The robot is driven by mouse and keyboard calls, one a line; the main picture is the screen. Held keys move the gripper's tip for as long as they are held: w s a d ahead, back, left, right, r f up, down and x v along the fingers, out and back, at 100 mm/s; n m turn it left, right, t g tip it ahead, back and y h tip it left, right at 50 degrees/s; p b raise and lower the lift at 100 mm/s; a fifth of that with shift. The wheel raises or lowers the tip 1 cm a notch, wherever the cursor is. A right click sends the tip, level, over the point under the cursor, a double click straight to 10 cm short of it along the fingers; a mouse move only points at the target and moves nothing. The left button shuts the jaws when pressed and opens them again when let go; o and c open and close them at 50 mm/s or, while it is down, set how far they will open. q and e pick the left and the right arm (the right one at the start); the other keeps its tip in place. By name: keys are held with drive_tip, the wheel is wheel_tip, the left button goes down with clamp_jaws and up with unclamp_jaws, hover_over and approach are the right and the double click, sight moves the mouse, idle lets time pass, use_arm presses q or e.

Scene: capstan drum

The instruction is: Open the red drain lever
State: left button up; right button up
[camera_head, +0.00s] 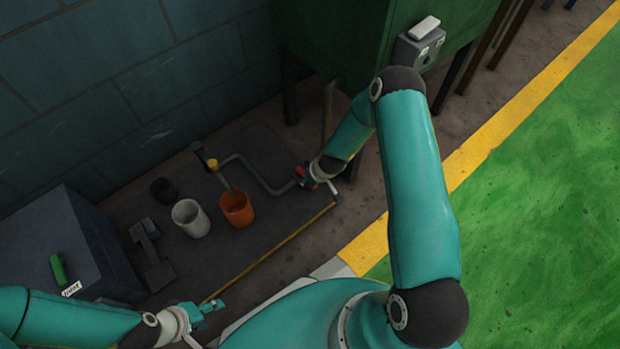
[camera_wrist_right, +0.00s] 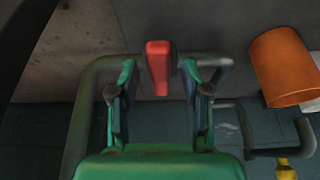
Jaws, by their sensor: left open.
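The red drain lever (camera_wrist_right: 158,68) stands between the two fingers of my right gripper (camera_wrist_right: 159,88) in the right wrist view. A gap shows on each side of it, so the fingers are open around it and do not visibly touch it. In the head view red parts (camera_head: 301,172) show at the end of the grey pipe (camera_head: 255,174), beside my right gripper (camera_head: 318,175), which is partly hidden by its own wrist. My left gripper (camera_head: 208,309) is open and empty at the lower left, well away from the lever.
An orange bucket (camera_head: 237,210) stands beneath the pipe's other end, near a yellow part (camera_head: 212,164). A white bucket (camera_head: 190,218) and a black pot (camera_head: 163,190) stand to its left. A green tank (camera_head: 330,40) rises behind. A grey box (camera_head: 60,245) stands at left.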

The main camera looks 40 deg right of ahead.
clamp_jaws()
